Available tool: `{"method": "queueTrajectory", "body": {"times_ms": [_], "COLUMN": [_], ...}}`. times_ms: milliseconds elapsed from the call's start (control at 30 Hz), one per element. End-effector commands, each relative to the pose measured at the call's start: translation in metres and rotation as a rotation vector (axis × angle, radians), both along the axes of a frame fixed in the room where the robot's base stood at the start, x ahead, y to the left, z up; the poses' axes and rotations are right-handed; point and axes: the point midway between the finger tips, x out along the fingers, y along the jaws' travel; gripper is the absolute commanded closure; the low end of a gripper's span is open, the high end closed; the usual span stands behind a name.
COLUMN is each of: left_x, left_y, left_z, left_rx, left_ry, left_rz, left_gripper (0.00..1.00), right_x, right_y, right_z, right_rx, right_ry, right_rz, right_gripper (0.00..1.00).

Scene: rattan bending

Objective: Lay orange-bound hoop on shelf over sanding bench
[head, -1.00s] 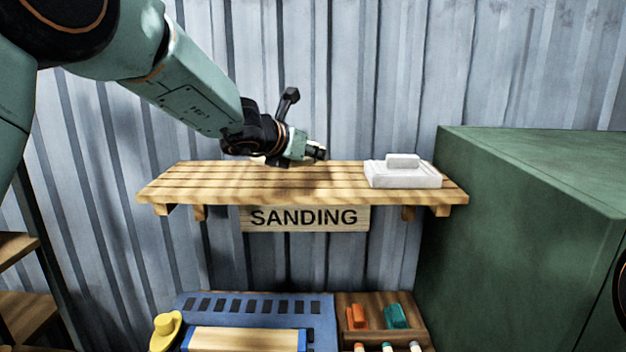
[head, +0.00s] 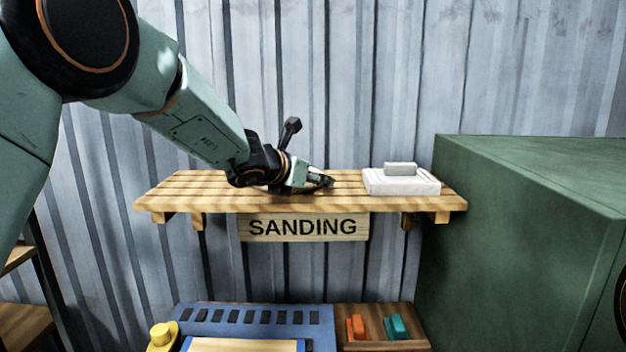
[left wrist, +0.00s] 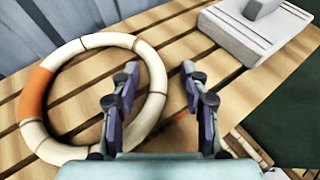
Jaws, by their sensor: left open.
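The hoop (left wrist: 150,62), cream with a wide orange binding (left wrist: 37,93) on its left side, lies on the slatted wooden shelf (left wrist: 190,35) in the left wrist view. The shelf, above the SANDING sign (head: 303,227), also shows in the head view (head: 165,196). There my arm and gripper hide the hoop. My left gripper (left wrist: 159,72) is open, one finger over the inside of the ring and the other outside it, with the right-hand rim between them. In the head view this gripper (head: 325,183) is low over the middle of the shelf. My right gripper is not in view.
A white block with a raised grip (head: 401,181) stands on the shelf's right end. A large green cabinet (head: 530,190) is close on the right. Below is the bench with a blue board (head: 255,320) and a wooden tray (head: 380,342). Corrugated wall stands behind.

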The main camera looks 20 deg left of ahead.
Motion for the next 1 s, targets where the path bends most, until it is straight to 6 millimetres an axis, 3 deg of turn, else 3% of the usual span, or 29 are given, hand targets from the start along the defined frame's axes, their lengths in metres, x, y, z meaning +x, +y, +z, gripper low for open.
{"method": "queueTrajectory", "body": {"times_ms": [367, 800, 1000], "left_x": [-0.011, -0.077, -0.098], "left_y": [0.004, 0.024, 0.031], "left_z": [0.006, 0.035, 0.045], "left_rx": [0.0, -0.003, -0.001], "left_ry": [-0.002, -0.003, -0.002], "left_rz": [0.001, 0.001, 0.0], "left_gripper": [0.54, 0.54, 0.54], "right_x": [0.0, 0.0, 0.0], "right_y": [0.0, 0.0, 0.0], "right_z": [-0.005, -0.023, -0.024], "right_rx": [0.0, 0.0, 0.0], "right_ry": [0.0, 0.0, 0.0], "right_rz": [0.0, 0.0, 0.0], "right_gripper": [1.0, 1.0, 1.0]}}
